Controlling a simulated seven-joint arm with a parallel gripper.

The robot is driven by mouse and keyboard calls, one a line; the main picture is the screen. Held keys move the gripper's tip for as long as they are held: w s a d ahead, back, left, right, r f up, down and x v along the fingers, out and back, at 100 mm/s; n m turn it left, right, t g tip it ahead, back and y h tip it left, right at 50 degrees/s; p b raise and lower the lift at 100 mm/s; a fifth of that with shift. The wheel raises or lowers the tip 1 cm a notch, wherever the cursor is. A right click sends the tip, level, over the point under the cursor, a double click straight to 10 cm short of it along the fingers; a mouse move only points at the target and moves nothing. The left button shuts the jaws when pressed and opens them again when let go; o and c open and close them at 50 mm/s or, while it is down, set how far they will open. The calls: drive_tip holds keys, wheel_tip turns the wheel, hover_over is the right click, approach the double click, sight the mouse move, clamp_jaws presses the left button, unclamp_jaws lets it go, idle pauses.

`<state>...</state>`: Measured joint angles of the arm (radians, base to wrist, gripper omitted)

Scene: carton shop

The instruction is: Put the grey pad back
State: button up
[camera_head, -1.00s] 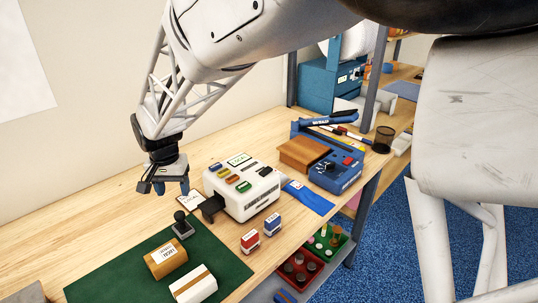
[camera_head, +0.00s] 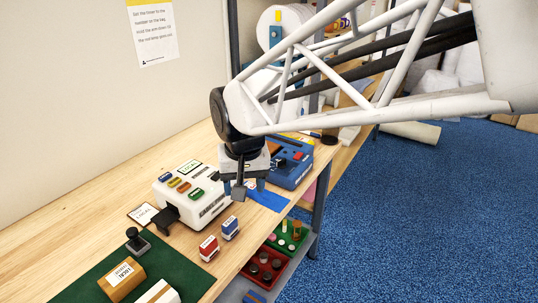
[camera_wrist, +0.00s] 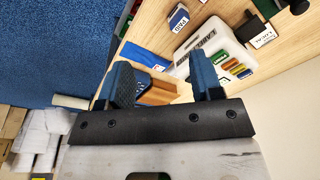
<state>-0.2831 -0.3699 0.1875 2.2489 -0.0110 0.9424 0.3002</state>
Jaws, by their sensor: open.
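I cannot make out a thing that is surely the grey pad. A small grey block with a dark knob on top (camera_head: 138,243) stands at the back corner of the green mat (camera_head: 177,255). My gripper (camera_head: 244,186) is open and empty, above the bench's front edge between the white label machine (camera_head: 192,192) and the blue machine (camera_head: 291,170). In the wrist view its two blue fingers stand wide apart around my gripper's gap (camera_wrist: 160,62), with nothing held between them.
Red (camera_head: 208,248) and blue (camera_head: 230,228) stamps stand at the front edge. A brown block (camera_head: 121,280) and a white one (camera_head: 158,293) lie on the mat. Red (camera_head: 266,265) and green (camera_head: 288,237) trays sit below. Bench is clear behind the white machine.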

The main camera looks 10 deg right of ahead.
drive_tip(key=s+d+f+t, duration=0.1)
drive_tip(key=s+d, duration=1.2)
drive_tip(key=s, duration=0.1)
drive_tip(key=shift+s+h, duration=0.3)
drive_tip(key=shift+s, duration=0.05)
drive_tip(key=shift+f, duration=0.1)
idle(0.4)
